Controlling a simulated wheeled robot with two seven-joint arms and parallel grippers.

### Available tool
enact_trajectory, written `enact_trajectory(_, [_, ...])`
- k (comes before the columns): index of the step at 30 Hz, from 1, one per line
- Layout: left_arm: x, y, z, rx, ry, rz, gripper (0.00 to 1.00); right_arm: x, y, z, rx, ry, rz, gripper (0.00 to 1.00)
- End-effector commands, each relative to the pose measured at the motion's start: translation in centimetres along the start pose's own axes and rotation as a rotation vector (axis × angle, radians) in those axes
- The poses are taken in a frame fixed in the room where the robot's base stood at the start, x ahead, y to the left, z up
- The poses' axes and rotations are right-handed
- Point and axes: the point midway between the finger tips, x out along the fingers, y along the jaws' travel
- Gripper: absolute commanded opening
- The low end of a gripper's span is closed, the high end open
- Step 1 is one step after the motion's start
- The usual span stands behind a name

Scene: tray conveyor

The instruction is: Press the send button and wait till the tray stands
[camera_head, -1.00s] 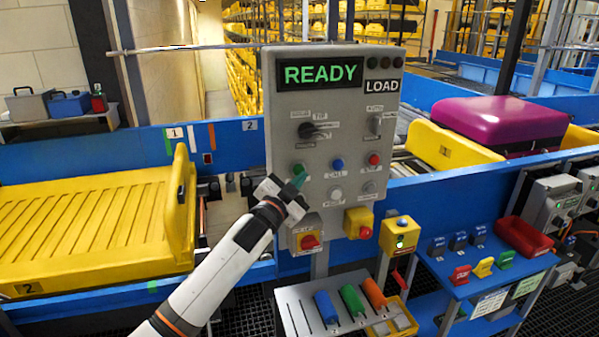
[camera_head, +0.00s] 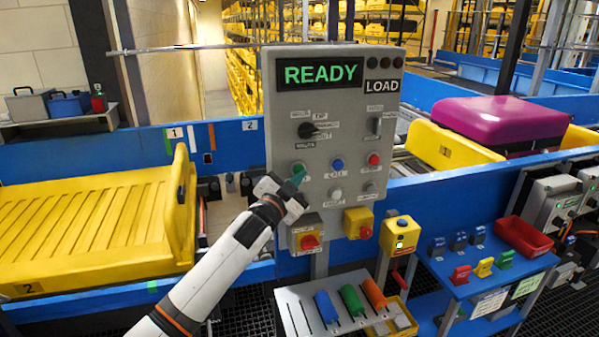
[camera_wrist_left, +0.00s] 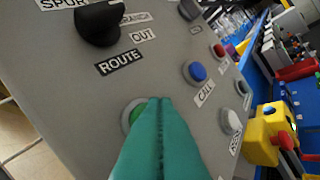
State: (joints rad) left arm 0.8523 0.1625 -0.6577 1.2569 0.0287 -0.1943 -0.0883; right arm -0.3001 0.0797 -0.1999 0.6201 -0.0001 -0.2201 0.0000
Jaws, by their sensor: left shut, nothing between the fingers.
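The grey control panel (camera_head: 352,130) stands upright in the middle of the head view. Its display (camera_head: 320,73) reads READY in green, with LOAD beside it. My left gripper (camera_head: 298,174) is shut and empty, its teal fingertips at the green button on the panel's left side. In the left wrist view the fingers (camera_wrist_left: 160,125) cover much of that green button (camera_wrist_left: 132,114); whether they touch it I cannot tell. Its label is hidden. A yellow slatted tray (camera_head: 95,220) marked 2 rests on the conveyor at left. My right gripper is not in view.
Next to the green button are a blue button (camera_head: 337,164), a red button (camera_head: 374,160) and a black selector knob (camera_head: 309,130). Red knobs on yellow boxes sit below. A purple suitcase (camera_head: 500,122) lies in another yellow tray (camera_head: 440,147) at right.

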Motion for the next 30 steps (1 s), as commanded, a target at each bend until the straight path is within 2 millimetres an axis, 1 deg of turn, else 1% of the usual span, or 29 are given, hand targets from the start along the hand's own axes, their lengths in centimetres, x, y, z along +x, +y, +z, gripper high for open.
enact_trajectory(30, [0.57,0.36,-0.43,0.000,0.000,-0.001,0.00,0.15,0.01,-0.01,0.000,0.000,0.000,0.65])
